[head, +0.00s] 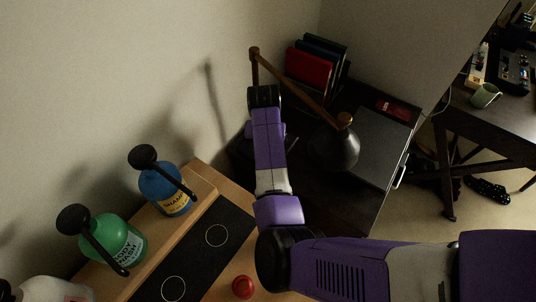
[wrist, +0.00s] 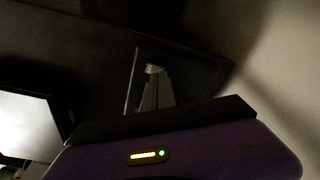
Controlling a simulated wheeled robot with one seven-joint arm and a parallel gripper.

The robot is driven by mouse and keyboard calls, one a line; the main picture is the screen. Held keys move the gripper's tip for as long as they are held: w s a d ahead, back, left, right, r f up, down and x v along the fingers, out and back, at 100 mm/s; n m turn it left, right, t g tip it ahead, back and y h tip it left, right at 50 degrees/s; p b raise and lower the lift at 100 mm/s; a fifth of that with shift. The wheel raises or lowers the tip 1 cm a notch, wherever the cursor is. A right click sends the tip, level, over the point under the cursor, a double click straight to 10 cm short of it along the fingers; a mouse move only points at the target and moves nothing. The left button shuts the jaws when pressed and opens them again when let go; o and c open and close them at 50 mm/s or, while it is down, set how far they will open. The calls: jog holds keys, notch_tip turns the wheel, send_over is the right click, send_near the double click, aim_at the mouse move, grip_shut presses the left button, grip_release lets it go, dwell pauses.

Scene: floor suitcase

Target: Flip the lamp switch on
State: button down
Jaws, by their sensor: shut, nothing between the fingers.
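The lamp has jointed brown wooden arms (head: 298,92) and a dark round shade (head: 337,151). It stands on the dark desk (head: 345,207) against the wall. My purple arm reaches up across the head view and covers the middle of the lamp's foot. My gripper's fingers are hidden behind my arm there. In the wrist view my gripper (wrist: 152,70) is shut and empty, over a dark surface near the wall. I cannot make out the lamp switch in either view, nor whether the fingers touch anything.
Red and dark books (head: 308,68) stand behind the lamp. A flat grey panel (head: 380,148) lies right of the shade. A blue shampoo bottle (head: 160,190) and a green body wash bottle (head: 112,243) stand on a wooden ledge at left. A red knob (head: 243,287) is near my elbow.

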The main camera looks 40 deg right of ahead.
jog(key=shift+r+p, duration=2.65)
jog(key=shift+r, duration=0.25)
jog(key=shift+f, duration=0.1)
